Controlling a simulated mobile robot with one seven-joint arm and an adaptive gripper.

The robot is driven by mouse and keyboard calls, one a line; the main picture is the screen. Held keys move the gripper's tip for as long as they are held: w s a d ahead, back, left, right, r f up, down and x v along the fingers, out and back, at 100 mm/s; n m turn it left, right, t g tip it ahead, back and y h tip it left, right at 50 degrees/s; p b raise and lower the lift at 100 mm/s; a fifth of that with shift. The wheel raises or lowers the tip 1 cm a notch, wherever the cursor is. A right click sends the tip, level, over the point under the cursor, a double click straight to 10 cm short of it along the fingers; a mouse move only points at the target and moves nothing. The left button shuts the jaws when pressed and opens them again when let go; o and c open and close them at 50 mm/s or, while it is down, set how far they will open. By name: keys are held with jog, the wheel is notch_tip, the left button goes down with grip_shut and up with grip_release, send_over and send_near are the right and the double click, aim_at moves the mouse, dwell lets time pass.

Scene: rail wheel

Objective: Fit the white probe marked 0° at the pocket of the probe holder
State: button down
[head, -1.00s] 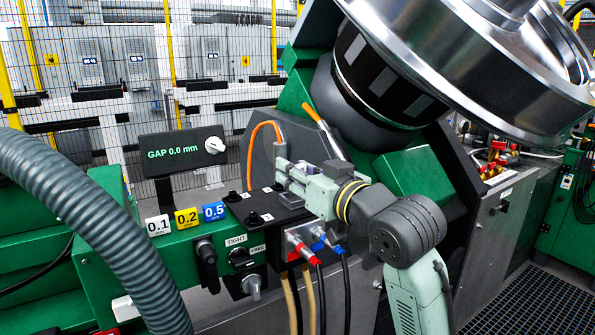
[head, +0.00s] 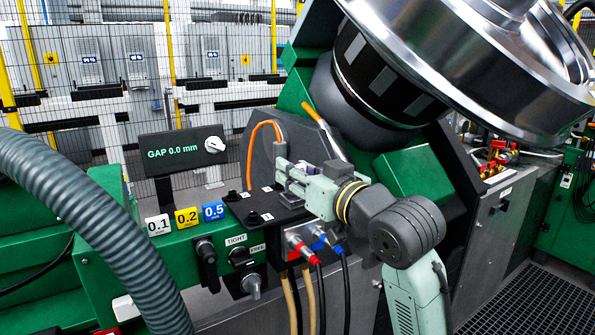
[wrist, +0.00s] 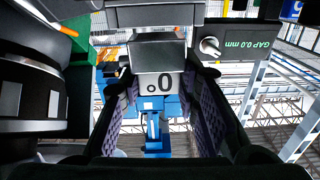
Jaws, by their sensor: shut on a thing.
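My gripper (wrist: 160,110) is shut on a probe with a white face (wrist: 158,84), marked with a 0 and a small dot that appear upside down in the wrist view. The fingers press on its two sides. The probe's white face is hidden there. I cannot make out the holder's pocket or whether the probe touches it.
The plate carries black knobs (head: 232,194) and small white tags. Blocks marked 0.1 (head: 158,225), 0.2 (head: 186,217) and 0.5 (head: 213,211) stand at left. A gap display (head: 180,146) reads 0.0 mm. A large steel wheel (head: 470,60) overhangs on the right.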

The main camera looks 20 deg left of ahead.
jog(key=shift+f+b, duration=0.75)
jog(key=shift+f, duration=0.3)
jog(key=c, duration=1.2)
grip_release()
jog(key=shift+o, duration=0.2)
jog(key=shift+s+d, duration=0.1)
jog(key=v, duration=1.1)
jog(key=shift+s+d, duration=0.2)
jog(key=shift+d, duration=0.1)
